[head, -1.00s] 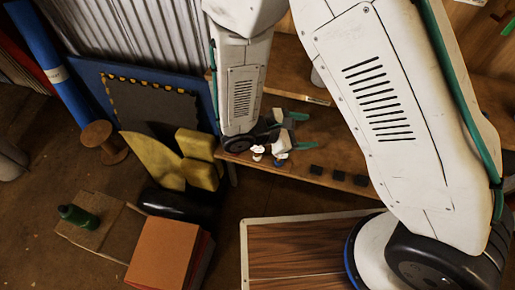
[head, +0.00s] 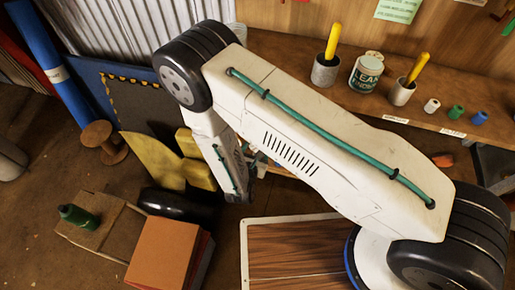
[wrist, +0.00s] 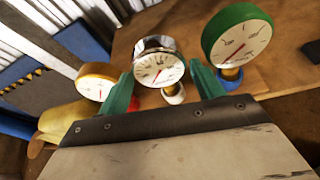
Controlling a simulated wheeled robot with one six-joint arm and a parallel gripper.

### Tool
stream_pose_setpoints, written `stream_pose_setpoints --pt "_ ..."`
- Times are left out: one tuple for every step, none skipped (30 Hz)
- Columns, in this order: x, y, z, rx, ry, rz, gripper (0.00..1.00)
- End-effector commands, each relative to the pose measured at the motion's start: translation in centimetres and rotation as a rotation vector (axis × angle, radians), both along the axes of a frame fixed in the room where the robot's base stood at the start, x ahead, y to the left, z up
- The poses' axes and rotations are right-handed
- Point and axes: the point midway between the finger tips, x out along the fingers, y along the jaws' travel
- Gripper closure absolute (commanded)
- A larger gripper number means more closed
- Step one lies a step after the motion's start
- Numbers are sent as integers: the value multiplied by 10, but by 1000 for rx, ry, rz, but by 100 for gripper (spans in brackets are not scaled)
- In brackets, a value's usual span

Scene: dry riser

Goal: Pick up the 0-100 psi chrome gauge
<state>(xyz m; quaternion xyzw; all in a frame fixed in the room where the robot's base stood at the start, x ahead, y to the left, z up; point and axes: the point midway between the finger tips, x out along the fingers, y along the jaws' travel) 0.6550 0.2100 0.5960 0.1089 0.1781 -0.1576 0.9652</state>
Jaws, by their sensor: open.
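The chrome gauge (wrist: 158,66) has a white dial and a chrome rim. It stands between two other gauges in the wrist view, on a white-and-brass fitting. My gripper (wrist: 164,82) is open, with one green finger to either side of the chrome gauge in that picture. I cannot tell whether the fingers touch it. The dial numbers are too small to read. In the head view my arm hides the gauges and my gripper.
A yellow-rimmed gauge (wrist: 96,86) stands close on the left, and a larger green-rimmed gauge (wrist: 239,42) on the right. Dark blocks (wrist: 311,50) lie farther right. The upper shelf (head: 300,62) holds a tin (head: 366,74) and pots with yellow handles (head: 326,70).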

Motion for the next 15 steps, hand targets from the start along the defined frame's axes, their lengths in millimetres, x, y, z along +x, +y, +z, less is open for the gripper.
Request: stream_pose_setpoints --pt "9 -4 -1 2 -1 -5 34" --pt "14 -5 -2 2 -1 -5 34" --pt "20 -7 -2 2 -2 -5 34" --pt "23 -8 -5 0 0 -5 34" --pt "26 -9 -6 0 1 -3 34" --pt "30 -10 -8 1 -1 -4 34" --pt "33 -10 -9 1 -1 -4 34" --pt "34 -11 -9 1 -1 -4 34" --pt "36 -11 -10 1 -1 -3 34" --pt "36 -11 -10 1 0 -1 34" --pt "36 -11 -10 1 0 -1 34" --pt "36 -11 -10 1 0 -1 34" --pt "36 -11 -10 1 0 -1 34" --pt "36 -11 -10 1 0 -1 34" --pt "36 -11 -10 1 0 -1 34"
